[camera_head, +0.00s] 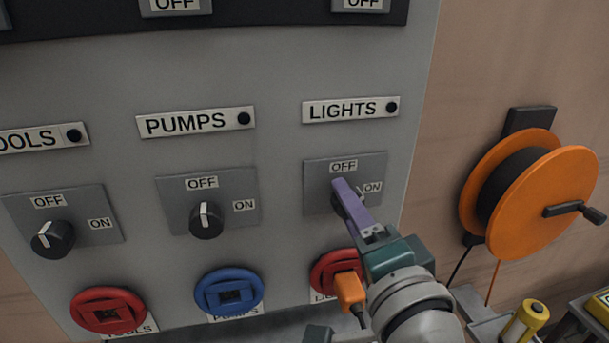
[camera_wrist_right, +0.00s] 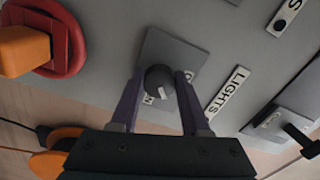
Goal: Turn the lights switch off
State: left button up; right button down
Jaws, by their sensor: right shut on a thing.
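The lights switch is a dark round knob (camera_wrist_right: 158,80) on a grey plate (camera_head: 318,179) with OFF above and ON to the right, under the LIGHTS label (camera_head: 343,110). My right gripper (camera_head: 340,190) covers most of the knob in the head view. In the wrist view its two purple fingers (camera_wrist_right: 158,95) stand on either side of the knob, shut on it. The round lamp (camera_head: 392,107) on the LIGHTS label looks dark. My left gripper is not in view.
The pumps switch (camera_head: 206,219) and tools switch (camera_head: 53,238) sit to the left. Below are red and blue sockets; an orange plug (camera_head: 349,288) is in the red socket (camera_head: 328,270) under the lights switch. An orange cable reel (camera_head: 540,203) hangs on the right wall.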

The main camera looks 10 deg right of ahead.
jog(key=shift+d+f+n+p, duration=0.1)
jog(key=shift+n+p, duration=0.2)
jog(key=shift+n, duration=2.2)
jog(key=shift+f+n+p, duration=0.1)
jog(key=shift+n+p, duration=0.15)
jog(key=shift+n, duration=2.25)
jog(key=shift+c, duration=1.9)
grip_release()
jog(key=s, duration=1)
jog(key=shift+d, duration=0.15)
